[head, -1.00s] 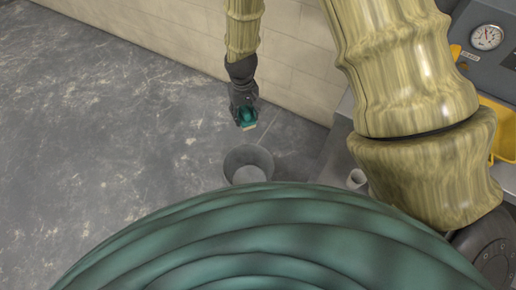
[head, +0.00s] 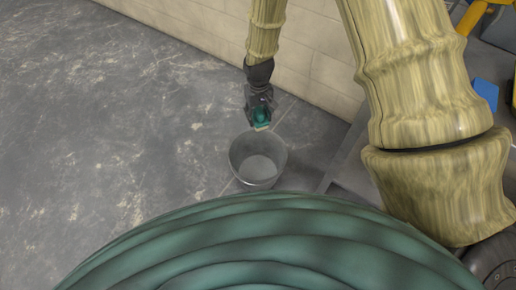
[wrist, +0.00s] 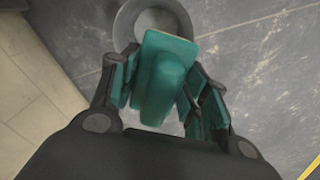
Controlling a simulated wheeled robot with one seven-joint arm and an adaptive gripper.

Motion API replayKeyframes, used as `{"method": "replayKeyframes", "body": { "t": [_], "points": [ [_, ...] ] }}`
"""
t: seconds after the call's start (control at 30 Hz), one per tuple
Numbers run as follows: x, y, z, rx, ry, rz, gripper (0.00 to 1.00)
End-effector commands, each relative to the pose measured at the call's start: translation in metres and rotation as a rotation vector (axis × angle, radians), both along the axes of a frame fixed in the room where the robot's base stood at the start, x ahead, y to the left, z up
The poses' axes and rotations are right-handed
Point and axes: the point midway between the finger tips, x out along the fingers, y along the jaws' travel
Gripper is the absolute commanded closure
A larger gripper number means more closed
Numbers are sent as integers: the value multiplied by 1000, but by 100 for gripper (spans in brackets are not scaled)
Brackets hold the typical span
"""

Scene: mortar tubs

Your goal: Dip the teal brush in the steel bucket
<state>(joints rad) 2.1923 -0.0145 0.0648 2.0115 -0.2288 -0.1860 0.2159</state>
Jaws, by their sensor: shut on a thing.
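The teal brush (head: 261,118) is held in my gripper (head: 260,111), with its pale lower edge pointing down. In the wrist view the brush (wrist: 163,75) sits between the fingers of my gripper (wrist: 160,90). The grey steel bucket (head: 240,160) stands on the floor, open at the top. My gripper is above the bucket's far rim, and the brush looks clear of it. In the wrist view the bucket (wrist: 122,25) shows past the brush, which covers part of its opening. The bristles are mostly hidden there.
A pale block wall (head: 325,65) runs behind my gripper. Scuffed grey floor (head: 120,120) lies open to the left. A blue object (head: 486,94) and a yellow part (head: 470,18) show at the right edge.

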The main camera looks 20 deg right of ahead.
Motion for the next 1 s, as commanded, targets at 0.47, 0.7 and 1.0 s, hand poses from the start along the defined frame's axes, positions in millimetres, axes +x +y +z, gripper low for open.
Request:
{"method": "replayKeyframes", "body": {
  "t": [0.47, 0.7, 1.0],
  "points": [
    [15, -4, -115, 0, 0, 26, 73],
    [23, -6, -167, -1, -1, 40, 73],
    [31, -9, -220, -2, 0, 54, 73]
  ]
}}
